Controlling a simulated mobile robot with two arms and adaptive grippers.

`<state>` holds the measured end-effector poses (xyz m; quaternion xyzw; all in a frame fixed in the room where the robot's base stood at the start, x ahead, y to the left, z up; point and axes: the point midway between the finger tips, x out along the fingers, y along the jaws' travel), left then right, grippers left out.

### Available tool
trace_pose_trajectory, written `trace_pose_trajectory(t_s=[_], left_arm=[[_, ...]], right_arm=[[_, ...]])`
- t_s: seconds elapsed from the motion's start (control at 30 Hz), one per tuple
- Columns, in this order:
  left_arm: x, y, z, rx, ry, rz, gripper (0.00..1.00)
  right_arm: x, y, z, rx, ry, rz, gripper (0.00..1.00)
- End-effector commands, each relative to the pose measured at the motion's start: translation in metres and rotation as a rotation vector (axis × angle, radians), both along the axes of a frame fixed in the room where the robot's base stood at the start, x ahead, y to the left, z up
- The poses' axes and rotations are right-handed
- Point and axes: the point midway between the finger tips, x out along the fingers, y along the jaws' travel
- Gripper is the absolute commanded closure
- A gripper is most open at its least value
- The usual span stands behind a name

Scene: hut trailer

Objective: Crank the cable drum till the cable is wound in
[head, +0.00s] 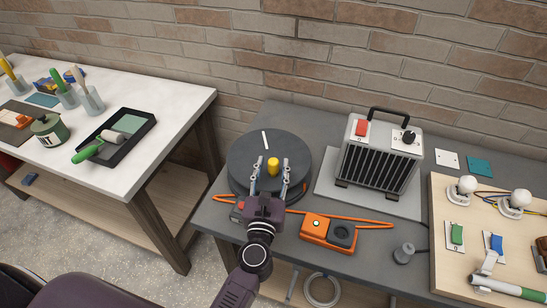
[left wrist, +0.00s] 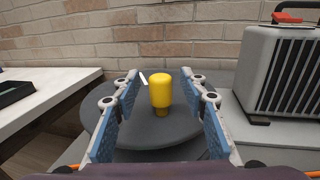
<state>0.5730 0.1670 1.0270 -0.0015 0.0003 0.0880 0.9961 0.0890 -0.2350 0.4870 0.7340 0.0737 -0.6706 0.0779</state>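The cable drum (head: 247,155) is a dark grey round drum lying flat at the left end of the grey bench, with a white mark on its top. A yellow crank knob (head: 273,166) stands upright on its top; it also shows in the left wrist view (left wrist: 161,90). My left gripper (head: 269,164) is open, its two blue-padded fingers on either side of the knob with gaps visible in the left wrist view. Orange cable (head: 370,223) runs out along the bench front, by an orange socket box (head: 328,232).
A grey heater (head: 378,160) with a black handle stands right of the drum. A wooden board (head: 445,280) with lamps and switches lies further right. A dark plug (head: 404,253) sits near the front edge. A white table (head: 180,104) with painting tools stands left, across a gap.

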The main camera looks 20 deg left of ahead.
Motion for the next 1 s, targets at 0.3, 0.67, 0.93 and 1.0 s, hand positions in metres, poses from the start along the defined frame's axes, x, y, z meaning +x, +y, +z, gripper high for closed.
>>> trace_pose_trajectory(t_s=[0.3, 0.67, 0.93, 1.0], left_arm=[[0.024, 0.004, 0.000, 0.002, 0.000, -0.001, 0.61], [0.024, 0.004, 0.000, 0.003, 0.001, -0.001, 0.76], [0.024, 0.004, 0.000, 0.003, 0.001, -0.001, 1.00], [0.024, 0.004, 0.000, 0.003, 0.001, -0.001, 1.00]], right_arm=[[0.001, 0.000, 0.007, 0.000, -0.002, 0.000, 0.60], [0.002, 0.000, 0.006, -0.001, -0.002, 0.000, 0.60], [0.002, 0.000, 0.006, -0.001, -0.002, 0.000, 0.60], [0.002, 0.000, 0.006, -0.001, -0.002, 0.000, 0.60]])
